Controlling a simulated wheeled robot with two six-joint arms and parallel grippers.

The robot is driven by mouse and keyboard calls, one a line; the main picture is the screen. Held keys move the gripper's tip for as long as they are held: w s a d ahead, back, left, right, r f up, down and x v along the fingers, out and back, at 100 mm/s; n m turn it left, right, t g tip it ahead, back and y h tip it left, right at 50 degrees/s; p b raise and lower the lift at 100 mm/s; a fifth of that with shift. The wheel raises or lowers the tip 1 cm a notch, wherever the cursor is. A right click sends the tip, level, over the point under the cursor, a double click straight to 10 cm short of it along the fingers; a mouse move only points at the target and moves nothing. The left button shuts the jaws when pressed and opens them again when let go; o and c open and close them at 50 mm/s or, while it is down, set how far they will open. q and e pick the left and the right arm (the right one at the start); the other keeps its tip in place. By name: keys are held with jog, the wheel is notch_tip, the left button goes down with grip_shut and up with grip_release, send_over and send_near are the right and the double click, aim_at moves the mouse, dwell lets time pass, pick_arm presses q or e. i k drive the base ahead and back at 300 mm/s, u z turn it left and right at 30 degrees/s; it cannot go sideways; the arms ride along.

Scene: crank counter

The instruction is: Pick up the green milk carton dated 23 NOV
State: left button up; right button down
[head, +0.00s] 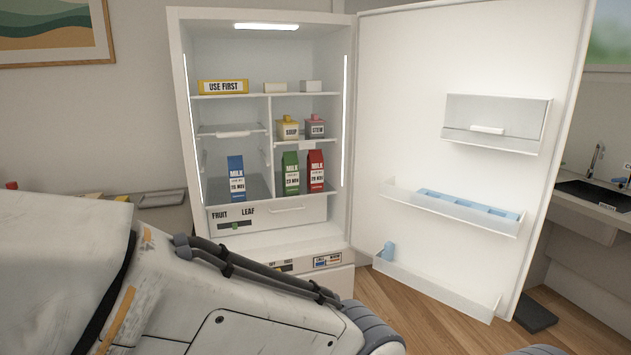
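The green milk carton (291,173) stands upright on the lower right shelf of the open fridge. Its white label carries a date line ending in NOV, but the day is too small to read surely. A red milk carton (315,172) stands close on its right. A blue milk carton (236,177) stands in the lower left compartment, beyond the upright divider. One of my arms fills the lower left foreground, with no gripper fingers showing. Neither gripper is in view.
The fridge door (440,80) stands wide open to the right. A soup box (288,129) and a stew box (315,127) sit on the shelf above the green carton. A yellow USE FIRST box (223,87) is on the top shelf. A drawer (290,211) lies below.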

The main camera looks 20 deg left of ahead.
aim_at(290, 163)
jog(key=u, duration=0.9)
jog(key=i, duration=1)
jog(key=u, duration=0.9)
jog(key=i, duration=1)
jog(key=z, duration=0.4)
jog(key=i, duration=0.75)
jog(key=z, duration=0.35)
